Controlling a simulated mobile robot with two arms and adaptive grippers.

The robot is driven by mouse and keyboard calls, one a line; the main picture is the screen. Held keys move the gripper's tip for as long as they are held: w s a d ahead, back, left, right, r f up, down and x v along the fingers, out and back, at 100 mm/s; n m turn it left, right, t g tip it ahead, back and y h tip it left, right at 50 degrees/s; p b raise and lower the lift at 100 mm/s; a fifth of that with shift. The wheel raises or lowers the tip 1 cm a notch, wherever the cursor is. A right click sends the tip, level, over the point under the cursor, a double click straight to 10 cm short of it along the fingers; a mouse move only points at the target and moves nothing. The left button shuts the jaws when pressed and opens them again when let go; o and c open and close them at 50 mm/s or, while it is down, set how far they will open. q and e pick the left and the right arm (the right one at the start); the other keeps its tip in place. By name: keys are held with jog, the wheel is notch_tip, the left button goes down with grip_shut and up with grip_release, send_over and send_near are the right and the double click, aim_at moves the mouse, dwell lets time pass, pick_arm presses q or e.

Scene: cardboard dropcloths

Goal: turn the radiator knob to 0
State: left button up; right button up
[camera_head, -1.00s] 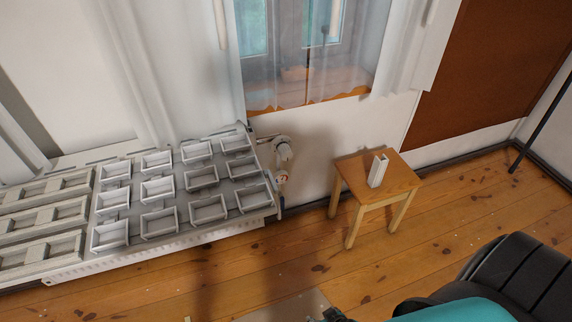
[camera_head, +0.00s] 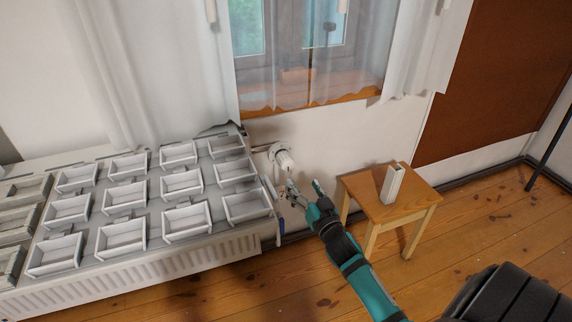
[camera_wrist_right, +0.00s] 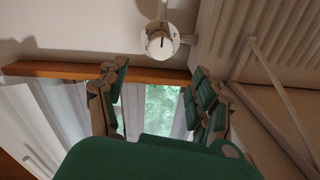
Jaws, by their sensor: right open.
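The radiator knob (camera_head: 282,158) is white and sits on the valve at the radiator's right end, below the window. In the right wrist view the knob (camera_wrist_right: 162,41) shows its round end face with a dark mark; I cannot read numbers on it. My right gripper (camera_head: 304,188) is just below and to the right of the knob in the head view, apart from it. In the right wrist view the right gripper (camera_wrist_right: 157,82) has its two fingers wide apart with nothing between them, and the knob shows beyond the fingertips. My left gripper is not in view.
The radiator (camera_head: 150,277) carries several white trays (camera_head: 120,235) on top. A small wooden stool (camera_head: 413,211) with a white upright block (camera_head: 392,184) stands close to the right of my right arm. A curtain (camera_head: 165,70) hangs behind the radiator. The wooden floor (camera_head: 490,215) beyond the stool is clear.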

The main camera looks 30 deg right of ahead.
aim_at(289, 165)
jog(key=b+x, duration=0.1)
jog(key=x, duration=0.7)
jog(key=shift+f+b, duration=0.1)
jog(key=shift+b, duration=0.2)
jog(key=b+x, duration=0.1)
jog(key=x, duration=0.3)
jog(key=shift+w, duration=0.35)
jog(key=shift+w+d, duration=0.15)
jog(key=shift+w, duration=0.2)
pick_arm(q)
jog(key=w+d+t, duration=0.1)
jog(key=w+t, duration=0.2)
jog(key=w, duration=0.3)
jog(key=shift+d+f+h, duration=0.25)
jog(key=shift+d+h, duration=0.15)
pick_arm(e)
jog(key=c, duration=1.2)
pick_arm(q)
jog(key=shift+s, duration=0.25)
